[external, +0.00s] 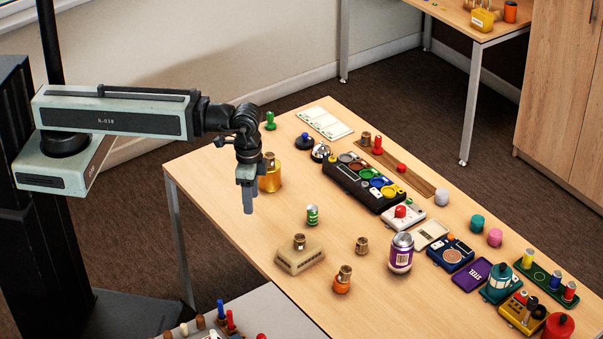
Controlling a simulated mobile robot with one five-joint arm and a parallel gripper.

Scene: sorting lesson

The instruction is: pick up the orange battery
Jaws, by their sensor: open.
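My gripper (248,203) points down above the left part of the table, in front of a gold cylinder with a knob. It is open, seen nearly edge-on, with nothing visible between its fingers. An orange rounded piece (342,285) with a brass top stands near the table's front edge, to the lower right of my gripper and apart from it. An orange cylinder (510,12) stands on the far table at top right. I cannot tell for sure which of these, if either, is the orange battery. A small green and white cylinder (312,215) stands upright between my gripper and the purple can.
The gold cylinder (269,182) stands just behind my gripper. A beige block with a brass knob (300,262), a small brass piece (362,245) and a purple can (401,262) stand nearby. A black tray (345,182) and several devices line the back.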

